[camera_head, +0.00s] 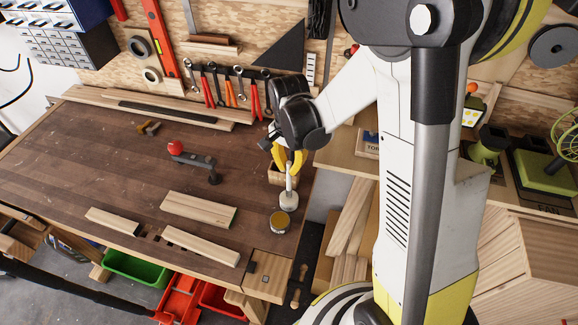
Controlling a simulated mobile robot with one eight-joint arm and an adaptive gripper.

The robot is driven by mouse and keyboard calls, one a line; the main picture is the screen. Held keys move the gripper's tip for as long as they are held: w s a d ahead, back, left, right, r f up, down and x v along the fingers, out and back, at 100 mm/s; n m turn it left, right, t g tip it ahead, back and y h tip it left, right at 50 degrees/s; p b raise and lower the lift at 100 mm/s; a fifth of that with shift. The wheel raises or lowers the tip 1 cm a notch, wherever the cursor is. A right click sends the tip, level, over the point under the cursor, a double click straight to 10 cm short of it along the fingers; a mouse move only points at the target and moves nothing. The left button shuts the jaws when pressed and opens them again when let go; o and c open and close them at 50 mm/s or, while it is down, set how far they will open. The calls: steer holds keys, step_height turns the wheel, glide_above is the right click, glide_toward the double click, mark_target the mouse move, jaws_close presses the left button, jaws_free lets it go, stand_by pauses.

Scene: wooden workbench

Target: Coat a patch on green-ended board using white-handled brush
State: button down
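My gripper (289,168) has yellow fingers and points down at the right part of the workbench. Its fingertips appear closed on the upper part of the white-handled brush (289,184). The brush is upright, with a wider pale lower end; I cannot tell whether that end touches the bench. The green-ended board (198,209) lies flat to the left, its green end facing right. A small round tin (280,222) with a yellowish-brown top stands just in front of the brush. A wooden box (281,178) stands directly behind the brush and is partly hidden by the gripper.
Two other boards, a short one (113,221) and a longer one (200,246), lie near the front edge. A red-knobbed clamp (194,160) stands behind the green-ended board. Tools hang on the back wall. Green (137,269) and red (220,300) bins sit below the bench.

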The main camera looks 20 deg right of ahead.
steer(key=shift+f+b, duration=0.45)
steer(key=shift+b, duration=0.1)
stand_by(1.4)
steer(key=shift+r, duration=0.1)
steer(key=shift+r+p, duration=2.35)
steer(key=shift+r, duration=1.1)
steer(key=shift+s+f, duration=0.1)
